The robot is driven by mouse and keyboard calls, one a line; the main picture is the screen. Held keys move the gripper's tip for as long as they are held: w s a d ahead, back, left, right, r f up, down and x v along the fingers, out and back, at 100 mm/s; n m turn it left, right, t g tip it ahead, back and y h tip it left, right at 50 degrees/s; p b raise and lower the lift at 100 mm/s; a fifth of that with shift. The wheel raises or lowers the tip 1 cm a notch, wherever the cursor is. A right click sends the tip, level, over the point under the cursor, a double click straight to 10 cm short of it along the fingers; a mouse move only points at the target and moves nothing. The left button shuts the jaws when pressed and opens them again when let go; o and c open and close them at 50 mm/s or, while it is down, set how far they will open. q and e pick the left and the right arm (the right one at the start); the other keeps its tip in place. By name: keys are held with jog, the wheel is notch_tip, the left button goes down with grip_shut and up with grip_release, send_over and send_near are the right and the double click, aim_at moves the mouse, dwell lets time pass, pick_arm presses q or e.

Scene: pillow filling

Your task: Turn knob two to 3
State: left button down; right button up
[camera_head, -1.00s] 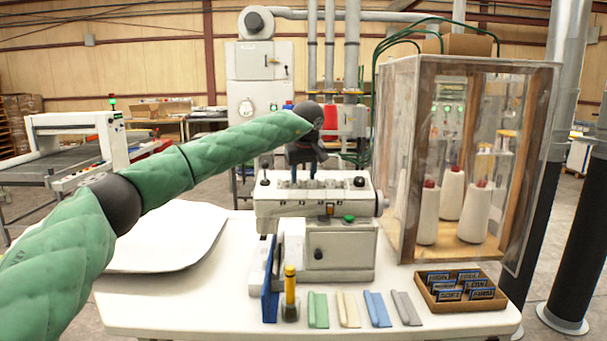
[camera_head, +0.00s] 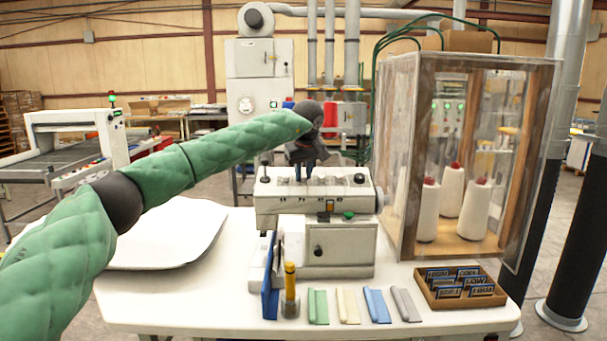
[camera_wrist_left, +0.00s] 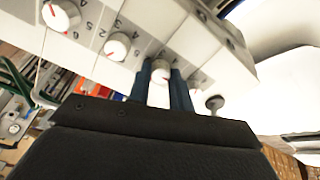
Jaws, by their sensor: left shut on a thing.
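A white sewing machine (camera_head: 315,207) stands on the table, with a row of white dials along its top. My left gripper (camera_head: 304,173) points down onto that row, left of its middle. In the left wrist view, its two dark fingers stand on either side of one dial (camera_wrist_left: 160,71) and are shut on it. This dial appears second from the machine's left end. Its pointer is too small to read. Two other dials, one nearer (camera_wrist_left: 117,46) and one at the top left (camera_wrist_left: 60,14), show red pointers and printed numbers. My right gripper is out of view.
A clear cabinet with thread cones (camera_head: 453,207) stands right of the machine. A white pillow cover (camera_head: 165,235) lies at the left.

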pick_arm(q)
jog(key=n+b, duration=0.1)
jog(key=n, duration=0.2)
jog(key=shift+n, duration=0.9)
jog(key=shift+n+b, duration=0.5)
jog(key=shift+n, duration=0.4)
jog(key=shift+n+g, duration=0.3)
jog(key=shift+n, duration=0.6)
jog(key=n+b, duration=0.1)
jog(key=n, duration=0.2)
jog(key=shift+a+n, duration=0.1)
jog(key=shift+n, duration=0.2)
jog(key=n+b, duration=0.1)
jog(key=n, duration=0.1)
jog(key=shift+n, duration=0.4)
jog(key=n+b, duration=0.1)
jog(key=n, duration=0.1)
jog(key=shift+n+g, duration=0.3)
jog(key=shift+r+n+b, duration=0.1)
jog(key=shift+n+b, duration=0.85)
jog(key=shift+n, duration=2.05)
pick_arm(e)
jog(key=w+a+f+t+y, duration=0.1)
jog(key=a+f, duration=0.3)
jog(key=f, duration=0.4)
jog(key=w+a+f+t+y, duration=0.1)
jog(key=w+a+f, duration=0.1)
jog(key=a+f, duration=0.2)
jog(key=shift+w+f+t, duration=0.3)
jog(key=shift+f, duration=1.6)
